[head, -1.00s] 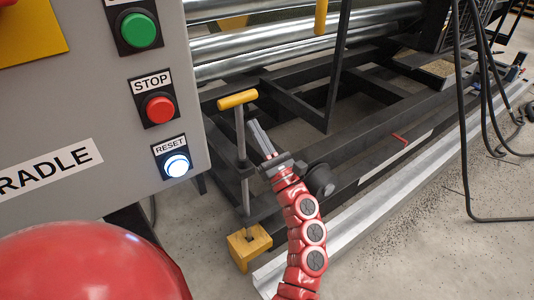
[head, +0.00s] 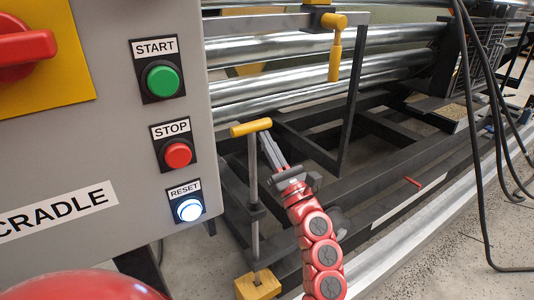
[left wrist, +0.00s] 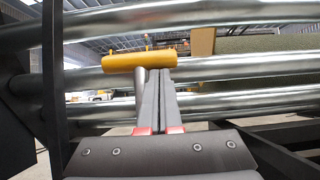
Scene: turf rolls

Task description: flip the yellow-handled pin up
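The pin has a yellow crossbar handle (head: 251,127) on top of a grey upright rod (head: 253,180). It stands at the near end of the dark frame, above a yellow block (head: 258,285). My left gripper (head: 266,143) is just right of the rod, with its fingertips close under the handle's right part. In the left wrist view its two fingers (left wrist: 158,80) lie together with nothing between them. There the yellow handle (left wrist: 138,61) crosses just beyond the tips and the rod is left of the fingers. I cannot tell whether they touch the handle. My right gripper is not in view.
The grey control box (head: 90,150) with start, stop and reset buttons stands close on the left. Steel rollers (head: 300,88) lie behind the pin. Another yellow handle (head: 335,60) hangs from the upper frame. Black cables (head: 480,130) hang on the right.

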